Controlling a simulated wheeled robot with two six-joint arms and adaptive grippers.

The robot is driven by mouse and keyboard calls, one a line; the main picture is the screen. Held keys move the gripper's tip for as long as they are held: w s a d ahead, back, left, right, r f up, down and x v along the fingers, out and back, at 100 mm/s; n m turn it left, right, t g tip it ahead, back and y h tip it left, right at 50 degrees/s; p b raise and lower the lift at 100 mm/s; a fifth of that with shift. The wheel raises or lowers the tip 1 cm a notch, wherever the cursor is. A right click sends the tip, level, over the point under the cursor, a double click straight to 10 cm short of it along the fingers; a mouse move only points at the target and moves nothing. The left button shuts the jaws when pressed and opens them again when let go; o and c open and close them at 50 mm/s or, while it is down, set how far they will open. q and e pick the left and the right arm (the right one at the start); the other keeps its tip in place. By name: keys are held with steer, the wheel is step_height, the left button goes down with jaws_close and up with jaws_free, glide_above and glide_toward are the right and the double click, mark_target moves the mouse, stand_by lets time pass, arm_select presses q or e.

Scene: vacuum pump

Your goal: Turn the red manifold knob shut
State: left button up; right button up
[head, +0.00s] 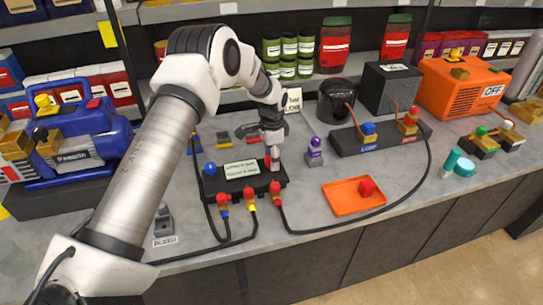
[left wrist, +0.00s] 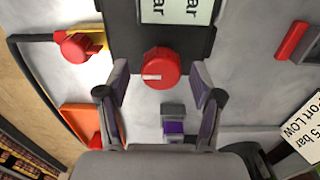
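The black manifold block (head: 211,183) lies on the grey bench with a pale label on top, a blue knob (head: 211,168) at its left and the red manifold knob (head: 267,162) at its right end. In the left wrist view the red knob (left wrist: 161,66) is round with a white mark pointing left. My left gripper (head: 272,158) is over the red knob, pointing down. In the left wrist view its fingers (left wrist: 160,78) are open, one on each side of the knob, with gaps visible. My right gripper is not in view.
Red and yellow hose fittings (head: 250,194) with black hoses run along the manifold's front. A purple-topped grey piece (head: 314,150) stands right of the gripper. An orange tray (head: 345,199) holds a red piece (head: 367,187). The blue pump (head: 85,145) stands left, an orange machine (head: 460,90) back right.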

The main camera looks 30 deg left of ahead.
arm_select(q)
steer(key=shift+r, duration=0.1)
step_height(320, 180, up, 12)
stand_by(0.4)
stand_by(0.3)
